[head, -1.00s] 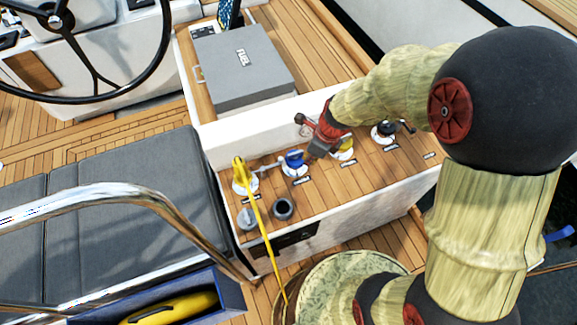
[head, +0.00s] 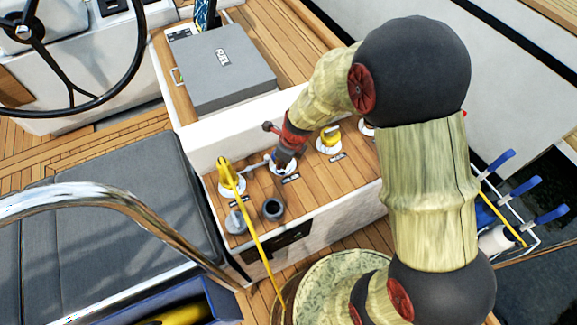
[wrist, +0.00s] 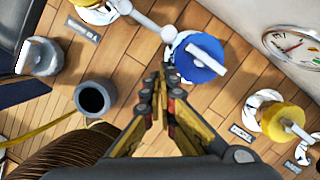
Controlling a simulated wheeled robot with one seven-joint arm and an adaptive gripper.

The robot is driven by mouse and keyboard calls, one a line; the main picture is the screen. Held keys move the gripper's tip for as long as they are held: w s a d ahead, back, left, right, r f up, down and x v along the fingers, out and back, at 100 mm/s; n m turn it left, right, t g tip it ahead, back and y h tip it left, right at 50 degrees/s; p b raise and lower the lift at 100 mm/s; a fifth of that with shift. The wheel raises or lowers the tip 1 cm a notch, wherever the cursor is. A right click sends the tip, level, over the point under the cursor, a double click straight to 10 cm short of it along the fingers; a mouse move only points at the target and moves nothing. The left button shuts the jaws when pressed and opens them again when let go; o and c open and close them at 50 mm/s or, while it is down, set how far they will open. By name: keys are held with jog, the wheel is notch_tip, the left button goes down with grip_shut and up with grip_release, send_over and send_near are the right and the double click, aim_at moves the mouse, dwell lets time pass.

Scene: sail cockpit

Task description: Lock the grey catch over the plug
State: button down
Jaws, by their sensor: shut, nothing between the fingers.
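The yellow plug (head: 226,174) with its yellow cable stands in a white round socket at the left of the deck panel. Its edge shows at the top left of the wrist view (wrist: 97,13). A pale grey bar with a rounded end, apparently the catch (wrist: 148,20), reaches sideways from the plug's socket toward the blue knob; it also shows in the head view (head: 254,166). It does not lie across the plug. My gripper (wrist: 160,80) is shut and empty, pointing down beside the blue knob. In the head view my gripper (head: 284,160) mostly hides that knob.
The blue knob (wrist: 202,58) with a white handle sits right of the bar's end. A yellow knob (head: 330,137) stands farther right. A dark grey cup (head: 273,208) and a grey cap (head: 236,221) stand in front. The yellow cable (head: 252,218) runs down over the panel's front.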

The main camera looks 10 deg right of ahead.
jog(key=shift+w+a, duration=0.3)
jog(key=shift+a, duration=0.05)
jog(key=shift+w+r+p, duration=0.1)
jog(key=shift+p, duration=0.2)
jog(key=shift+w+d+p, duration=0.15)
jog(key=shift+w+p, duration=0.75)
jog(key=shift+p, duration=0.7)
jog(key=shift+s, duration=0.15)
jog(key=shift+s, duration=0.65)
